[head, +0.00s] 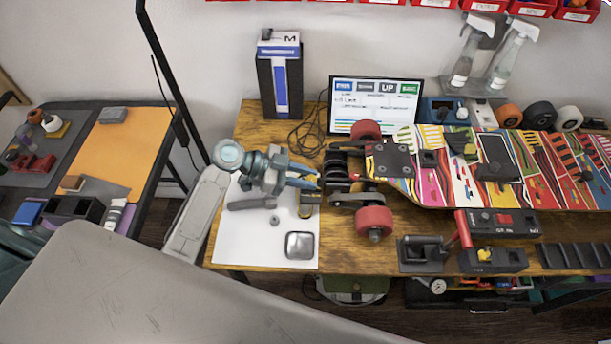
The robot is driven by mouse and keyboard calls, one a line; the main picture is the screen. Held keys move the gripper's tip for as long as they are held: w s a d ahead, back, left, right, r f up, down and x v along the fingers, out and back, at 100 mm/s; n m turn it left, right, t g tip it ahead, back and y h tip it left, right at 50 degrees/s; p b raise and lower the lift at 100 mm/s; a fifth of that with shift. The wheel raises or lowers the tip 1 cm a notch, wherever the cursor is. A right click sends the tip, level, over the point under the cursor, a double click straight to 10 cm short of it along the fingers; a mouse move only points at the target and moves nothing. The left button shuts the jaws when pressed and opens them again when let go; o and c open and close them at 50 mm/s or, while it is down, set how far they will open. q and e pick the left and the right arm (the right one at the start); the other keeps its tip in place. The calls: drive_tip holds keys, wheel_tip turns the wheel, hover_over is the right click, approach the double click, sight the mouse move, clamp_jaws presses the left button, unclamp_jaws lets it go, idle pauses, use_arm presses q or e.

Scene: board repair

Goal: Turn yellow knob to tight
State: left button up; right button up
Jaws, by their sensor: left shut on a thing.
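I cannot make out a yellow knob between the tips. A small dark and yellow piece (310,199) shows just below the fingers. My right gripper is not in view.
A white mat (262,245) under my left arm holds a dark tool and a grey tin (299,245). Black fixtures (493,261), one with a yellow part, line the front edge. A screen (375,105) stands behind. A side table (134,147) is at left.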

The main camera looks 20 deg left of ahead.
use_arm(q)
drive_tip(key=n+t, duration=0.1)
drive_tip(key=n+t+y, duration=0.1)
drive_tip(key=shift+s+d+t, duration=0.1)
drive_tip(key=shift+s+t, duration=0.1)
drive_tip(key=shift+t, duration=0.1)
drive_tip(key=n+t+y, duration=0.1)
drive_tip(key=n+t, duration=0.1)
drive_tip(key=n, duration=0.1)
drive_tip(key=shift+s+d+y, duration=0.1)
drive_tip(key=shift+y, duration=0.2)
drive_tip(key=n+t+y+p, duration=0.1)
drive_tip(key=n+t+y, duration=0.1)
drive_tip(key=n, duration=0.1)
drive_tip(key=shift+s+d+r+t+y+p, duration=0.1)
drive_tip(key=shift+t+y+p, duration=0.2)
drive_tip(key=shift+t+y, duration=0.1)
drive_tip(key=shift+n+y, duration=0.3)
drive_tip(key=shift+y, duration=0.1)
drive_tip(key=shift+t, duration=0.3)
drive_tip(key=o, duration=1)
